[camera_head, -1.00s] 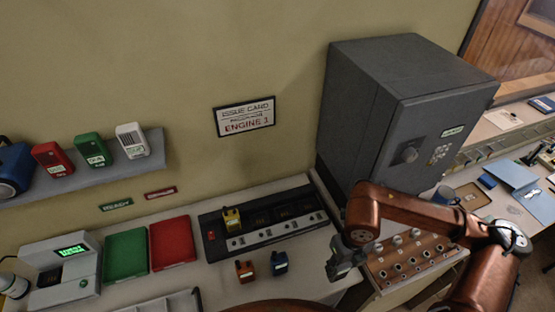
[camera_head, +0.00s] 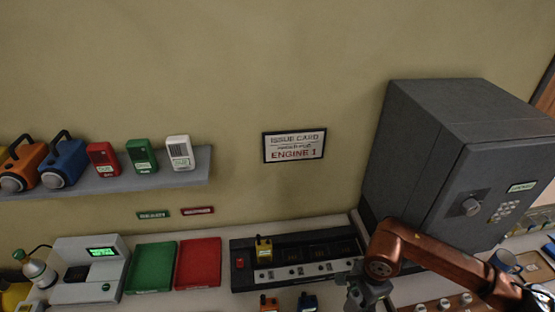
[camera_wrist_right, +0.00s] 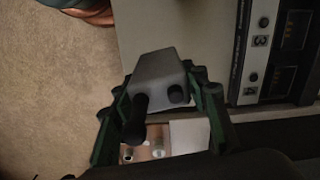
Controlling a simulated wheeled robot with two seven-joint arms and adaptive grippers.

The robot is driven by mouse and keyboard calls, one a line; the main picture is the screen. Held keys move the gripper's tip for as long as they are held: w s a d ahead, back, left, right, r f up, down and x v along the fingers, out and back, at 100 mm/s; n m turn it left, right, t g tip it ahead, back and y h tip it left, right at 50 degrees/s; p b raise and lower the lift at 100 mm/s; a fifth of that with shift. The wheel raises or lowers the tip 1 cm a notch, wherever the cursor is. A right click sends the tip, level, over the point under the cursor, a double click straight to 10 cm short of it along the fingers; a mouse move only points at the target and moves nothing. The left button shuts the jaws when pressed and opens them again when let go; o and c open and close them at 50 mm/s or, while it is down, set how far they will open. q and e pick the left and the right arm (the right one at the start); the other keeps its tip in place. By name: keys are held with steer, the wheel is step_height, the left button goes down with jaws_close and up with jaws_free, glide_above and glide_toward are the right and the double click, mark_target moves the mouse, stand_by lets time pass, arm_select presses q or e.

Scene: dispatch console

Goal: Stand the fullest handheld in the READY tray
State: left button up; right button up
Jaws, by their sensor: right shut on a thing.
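My right gripper (camera_head: 362,298) hangs at the bottom of the head view, right of the charging dock (camera_head: 300,262). In the right wrist view it is shut on a grey handheld (camera_wrist_right: 160,78) with a dark stub antenna and a knob. Its display is not visible. A yellow handheld (camera_head: 264,250) stands in the dock. An orange handheld (camera_head: 269,303) and a blue handheld (camera_head: 307,302) stand in front of it, cut by the frame edge. The green tray (camera_head: 150,267) lies below the green READY label (camera_head: 153,214). My left gripper is not in view.
A red tray (camera_head: 198,263) lies against the green tray's right side. A white device with a lit green screen (camera_head: 102,252) stands left of the green tray. A wall shelf (camera_head: 120,185) holds lamps and boxes above. A grey safe (camera_head: 455,165) stands at right.

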mark_target(351, 297)
steer(key=n, duration=0.1)
steer(key=w+n, duration=0.1)
steer(key=f+n+b, duration=0.1)
steer(key=n, duration=0.1)
steer(key=shift+w+a, duration=0.25)
steer(key=shift+a, duration=0.05)
steer(key=n, duration=0.1)
steer(key=w+n, duration=0.1)
steer(key=f+n, duration=0.1)
steer(key=n, duration=0.1)
steer(key=shift+w+a+b, duration=0.15)
steer(key=shift+a+b, duration=0.1)
steer(key=shift+b, duration=0.15)
steer(key=n, duration=0.2)
steer(key=w+n, duration=0.1)
steer(key=n, duration=0.1)
steer(key=w+f+n+b, duration=0.1)
steer(key=n, duration=0.1)
steer(key=shift+a, duration=0.4)
